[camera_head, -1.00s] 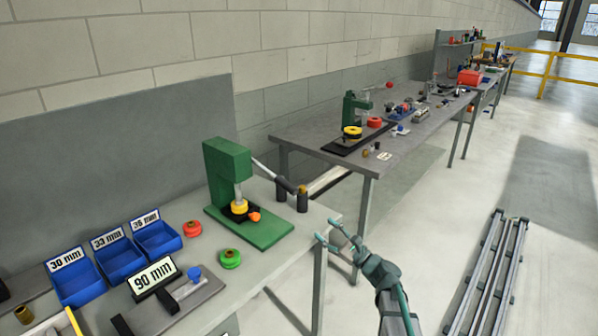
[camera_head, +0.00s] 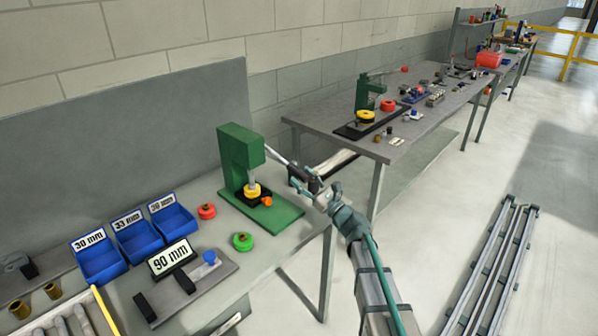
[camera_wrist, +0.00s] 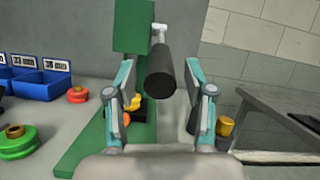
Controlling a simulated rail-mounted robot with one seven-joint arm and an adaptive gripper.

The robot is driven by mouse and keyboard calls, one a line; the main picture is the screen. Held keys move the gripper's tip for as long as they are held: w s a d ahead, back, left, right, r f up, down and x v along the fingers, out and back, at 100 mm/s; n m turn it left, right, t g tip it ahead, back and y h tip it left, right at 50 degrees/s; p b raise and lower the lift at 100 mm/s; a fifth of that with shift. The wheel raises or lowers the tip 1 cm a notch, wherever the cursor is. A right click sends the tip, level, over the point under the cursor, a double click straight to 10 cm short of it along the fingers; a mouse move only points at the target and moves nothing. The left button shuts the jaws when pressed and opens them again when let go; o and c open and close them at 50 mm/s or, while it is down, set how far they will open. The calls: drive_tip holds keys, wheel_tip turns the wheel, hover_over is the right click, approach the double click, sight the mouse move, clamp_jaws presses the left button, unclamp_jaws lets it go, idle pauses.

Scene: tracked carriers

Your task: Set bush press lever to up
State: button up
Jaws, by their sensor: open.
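The green bush press (camera_head: 236,152) stands on its green base on the near bench; its column also shows in the wrist view (camera_wrist: 131,28). Its lever (camera_head: 279,156) is a grey rod slanting down and out from the press head to a black grip. In the wrist view the black grip (camera_wrist: 160,75) lies between the spread fingers of my gripper (camera_wrist: 160,94), with gaps at both sides. My gripper (camera_head: 308,188) is open at the lever's outer end and partly hides the grip. A yellow ring (camera_head: 252,190) sits under the press ram.
A second bench (camera_head: 330,131) with another green press (camera_head: 364,91) stands behind.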

sight(283, 161)
drive_tip(key=shift+x, duration=1.1)
clamp_jaws()
